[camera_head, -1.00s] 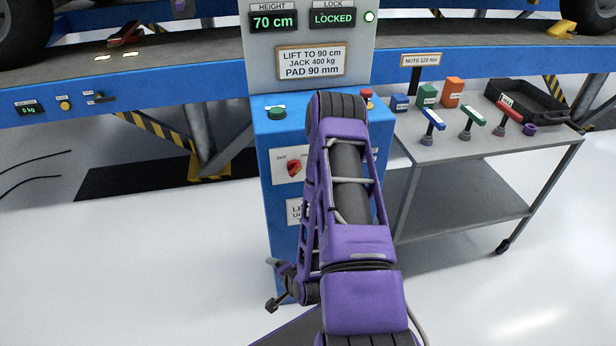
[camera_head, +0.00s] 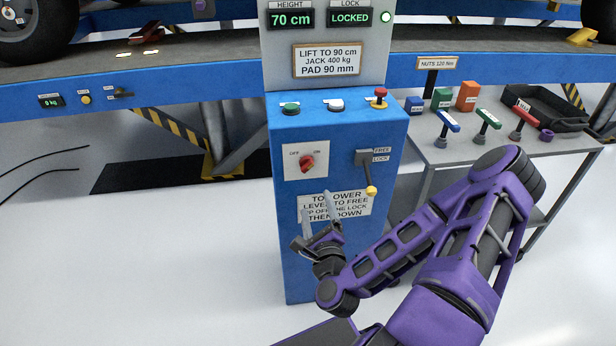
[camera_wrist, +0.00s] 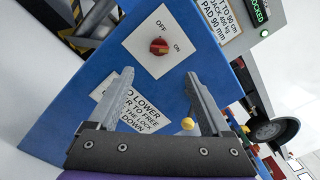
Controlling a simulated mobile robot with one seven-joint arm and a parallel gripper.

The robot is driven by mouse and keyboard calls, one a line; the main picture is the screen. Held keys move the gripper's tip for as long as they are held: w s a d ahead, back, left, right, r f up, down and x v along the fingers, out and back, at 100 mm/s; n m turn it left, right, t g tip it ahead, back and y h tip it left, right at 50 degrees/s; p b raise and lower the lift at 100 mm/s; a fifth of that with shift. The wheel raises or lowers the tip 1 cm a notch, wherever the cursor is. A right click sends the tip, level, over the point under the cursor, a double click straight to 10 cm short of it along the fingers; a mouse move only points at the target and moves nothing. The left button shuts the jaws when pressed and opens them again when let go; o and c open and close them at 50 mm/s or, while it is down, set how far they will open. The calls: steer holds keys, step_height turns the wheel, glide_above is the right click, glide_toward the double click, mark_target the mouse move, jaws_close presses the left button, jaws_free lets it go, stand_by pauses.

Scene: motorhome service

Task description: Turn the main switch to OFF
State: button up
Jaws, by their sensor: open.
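The main switch is a red rotary knob (camera_head: 307,163) on a white plate marked OFF at left and ON at right, on the front of the blue pedestal (camera_head: 290,240). I cannot tell clearly which mark the knob points to. In the wrist view the knob (camera_wrist: 159,46) shows beyond and between my fingertips, unobstructed. My gripper (camera_head: 317,212) is open and empty, below the switch in front of the instruction label (camera_head: 345,206). The fingers, also seen in the wrist view (camera_wrist: 160,76), point up towards the switch plate and appear apart from the knob.
A lever with a yellow ball end (camera_head: 371,190) hangs right of the switch, by FREE and LOCK marks. Green (camera_head: 290,108), white (camera_head: 336,105) and red (camera_head: 380,97) buttons sit on the pedestal top. A grey tool cart (camera_head: 440,152) stands at right.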

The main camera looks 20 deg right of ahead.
mark_target(307, 168)
steer(key=x, duration=1.5)
steer(key=shift+f+b, duration=0.1)
steer(key=shift+b, duration=0.25)
jaws_close()
